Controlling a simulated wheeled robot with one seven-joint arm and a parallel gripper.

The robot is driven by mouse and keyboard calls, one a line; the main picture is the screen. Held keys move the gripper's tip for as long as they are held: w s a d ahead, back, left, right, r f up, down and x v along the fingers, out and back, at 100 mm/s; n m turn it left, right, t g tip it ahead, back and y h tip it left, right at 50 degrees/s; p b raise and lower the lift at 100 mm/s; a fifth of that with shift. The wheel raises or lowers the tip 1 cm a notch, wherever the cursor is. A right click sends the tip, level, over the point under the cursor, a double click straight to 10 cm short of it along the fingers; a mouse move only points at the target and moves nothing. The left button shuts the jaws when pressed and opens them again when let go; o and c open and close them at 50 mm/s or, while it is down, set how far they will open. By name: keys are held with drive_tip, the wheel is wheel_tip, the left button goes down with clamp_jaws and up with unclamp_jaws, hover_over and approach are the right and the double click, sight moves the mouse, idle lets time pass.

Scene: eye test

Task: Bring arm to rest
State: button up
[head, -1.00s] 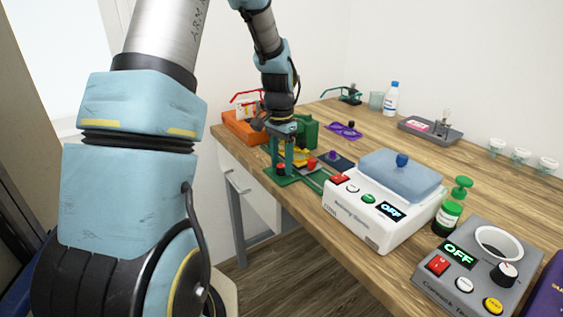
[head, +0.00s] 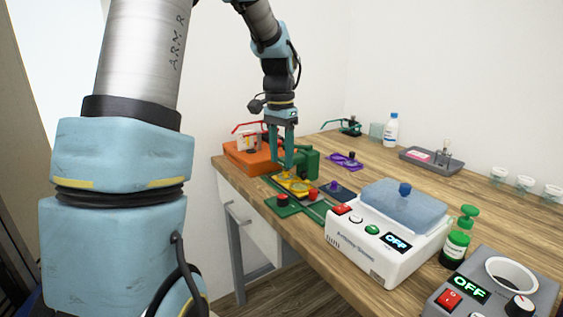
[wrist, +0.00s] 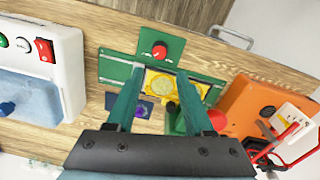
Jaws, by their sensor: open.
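My gripper (head: 281,166) hangs fingers down above the left part of the bench, over the green device. It is open, with nothing between its fingers. In the wrist view the two green fingers (wrist: 160,71) stand apart above a yellow plate (wrist: 178,90). The green base plate (head: 286,211) with a red knob lies below and in front of the fingers. The yellow plate also shows in the head view (head: 293,185), just beyond the base plate. A gap shows between the fingertips and the green base plate.
A white machine (head: 360,246) with a blue lid and a grey device (head: 495,290) stand to the right, both showing OFF. An orange box (head: 243,158) is at the left bench end. A green block (head: 310,161) stands close to the gripper. A tray (head: 430,161) and bottle (head: 391,130) are farther back.

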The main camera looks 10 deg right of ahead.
drive_tip(key=s+a+f+n+t, duration=0.1)
drive_tip(key=s+a+f+n, duration=0.2)
drive_tip(key=s+a+n, duration=0.2)
drive_tip(key=s+a+f+n+t, duration=0.1)
drive_tip(key=s+a+f+n, duration=0.2)
drive_tip(key=s+a, duration=0.6)
drive_tip(key=a+n, duration=0.1)
drive_tip(key=a, duration=0.1)
drive_tip(key=shift+s+a+f+n, duration=0.3)
drive_tip(key=shift+n, duration=0.1)
